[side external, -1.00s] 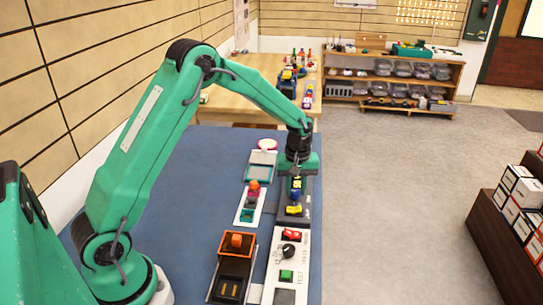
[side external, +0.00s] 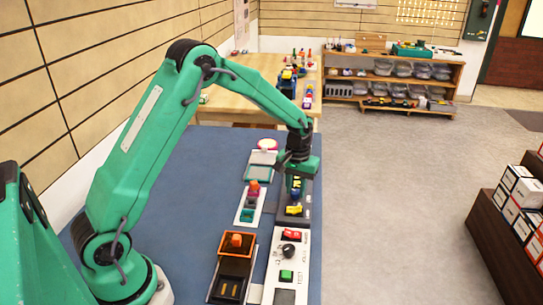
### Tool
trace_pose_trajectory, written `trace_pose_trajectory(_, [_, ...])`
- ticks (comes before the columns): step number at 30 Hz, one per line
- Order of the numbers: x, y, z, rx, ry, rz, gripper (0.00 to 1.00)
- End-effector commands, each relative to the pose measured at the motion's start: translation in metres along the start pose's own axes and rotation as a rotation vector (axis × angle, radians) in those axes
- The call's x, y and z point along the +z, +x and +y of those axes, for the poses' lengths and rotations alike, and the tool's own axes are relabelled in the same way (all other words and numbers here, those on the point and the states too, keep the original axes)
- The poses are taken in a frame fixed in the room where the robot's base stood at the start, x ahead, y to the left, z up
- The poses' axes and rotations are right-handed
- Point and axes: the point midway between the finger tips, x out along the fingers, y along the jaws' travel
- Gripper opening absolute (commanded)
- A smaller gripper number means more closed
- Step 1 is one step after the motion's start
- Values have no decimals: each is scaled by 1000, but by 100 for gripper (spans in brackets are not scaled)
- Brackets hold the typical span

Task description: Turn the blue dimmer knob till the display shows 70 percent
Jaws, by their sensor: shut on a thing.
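My gripper (side external: 297,184) points down over a dark panel (side external: 307,212) near the right edge of the blue table. It is shut on the blue knob (side external: 295,193), of which only a small part shows below the jaws. A yellow part (side external: 293,210) sits on the same panel just in front of the knob. The display's reading cannot be made out in this view.
In front is a white panel (side external: 272,262) with a red switch (side external: 292,234), a black knob (side external: 288,250) and a green button (side external: 286,275). To the left are an orange-topped box (side external: 236,240) and a small white board (side external: 241,212) with coloured parts.

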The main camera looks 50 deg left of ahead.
Motion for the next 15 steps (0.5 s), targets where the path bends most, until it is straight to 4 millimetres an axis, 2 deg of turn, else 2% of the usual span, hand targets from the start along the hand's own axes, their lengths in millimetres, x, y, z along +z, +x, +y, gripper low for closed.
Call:
trace_pose_trajectory(10, [0, -1, 0, 0, 5, 0, 4])
trace_pose_trajectory(11, [0, -1, 0, 0, 5, 0, 29])
trace_pose_trajectory(14, [0, -1, 0, 0, 5, 0, 48])
trace_pose_trajectory(15, [0, -1, 0, 0, 5, 0, 49])
